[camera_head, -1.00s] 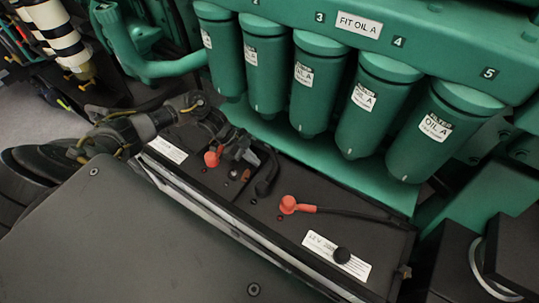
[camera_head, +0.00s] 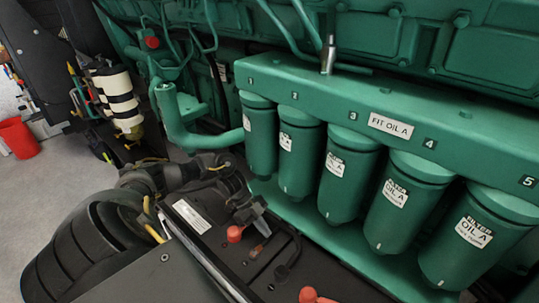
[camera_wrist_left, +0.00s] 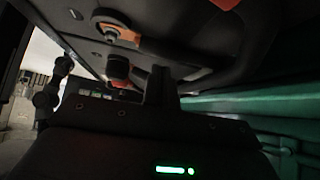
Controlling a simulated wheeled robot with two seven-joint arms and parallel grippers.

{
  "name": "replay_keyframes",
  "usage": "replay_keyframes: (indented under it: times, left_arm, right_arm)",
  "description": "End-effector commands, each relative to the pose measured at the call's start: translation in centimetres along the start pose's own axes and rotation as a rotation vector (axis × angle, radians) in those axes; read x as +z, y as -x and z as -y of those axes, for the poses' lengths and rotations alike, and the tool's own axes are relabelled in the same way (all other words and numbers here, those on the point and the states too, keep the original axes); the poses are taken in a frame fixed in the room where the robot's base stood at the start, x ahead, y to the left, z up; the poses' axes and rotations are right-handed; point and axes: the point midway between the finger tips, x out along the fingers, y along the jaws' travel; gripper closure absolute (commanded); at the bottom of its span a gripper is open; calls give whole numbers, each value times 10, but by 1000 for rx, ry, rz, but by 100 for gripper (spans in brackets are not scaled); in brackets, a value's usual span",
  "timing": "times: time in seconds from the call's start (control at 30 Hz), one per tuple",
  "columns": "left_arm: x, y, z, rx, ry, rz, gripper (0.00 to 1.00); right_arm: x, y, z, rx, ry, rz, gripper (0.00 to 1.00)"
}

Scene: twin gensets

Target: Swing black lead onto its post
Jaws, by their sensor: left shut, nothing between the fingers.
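The black lead (camera_head: 296,243) curves over the dark battery top (camera_head: 203,236) in the head view and ends in a black cap (camera_head: 282,272). A small copper-coloured post (camera_head: 257,250) stands bare between this cap and a red cap (camera_head: 235,233). My left gripper (camera_head: 256,210) is shut and empty, just above and behind the red cap and the post, apart from the black cap. In the left wrist view the shut fingers (camera_wrist_left: 161,86) show dark, close to the battery parts. My right gripper is not in view.
A row of green oil filters (camera_head: 350,172) hangs close behind the battery and limits room there. A second red cap (camera_head: 308,295) is at the bottom edge. A white label (camera_head: 192,216) lies on the battery. A red bucket (camera_head: 18,138) stands on the floor at far left.

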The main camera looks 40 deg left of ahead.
Motion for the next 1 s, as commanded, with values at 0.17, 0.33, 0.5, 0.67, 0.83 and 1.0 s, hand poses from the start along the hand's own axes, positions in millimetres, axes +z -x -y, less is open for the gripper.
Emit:
replay_keyframes:
  times: [0.17, 0.33, 0.5, 0.67, 0.83, 1.0]
  left_arm:
    - [0, 39, 2, -4, 2, 1, 100]
    - [1, 62, 2, -6, 4, -1, 100]
    - [2, 71, 2, -6, 6, -3, 100]
    - [2, 72, 2, -6, 6, -3, 100]
    - [2, 72, 2, -6, 6, -4, 100]
    - [3, 72, 1, -8, 7, -3, 100]
  right_arm:
    - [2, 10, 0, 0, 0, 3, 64]
    - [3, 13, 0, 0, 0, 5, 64]
    - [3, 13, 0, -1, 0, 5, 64]
    - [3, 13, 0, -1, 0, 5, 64]
    - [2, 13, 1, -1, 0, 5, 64]
    - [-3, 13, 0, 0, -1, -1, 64]
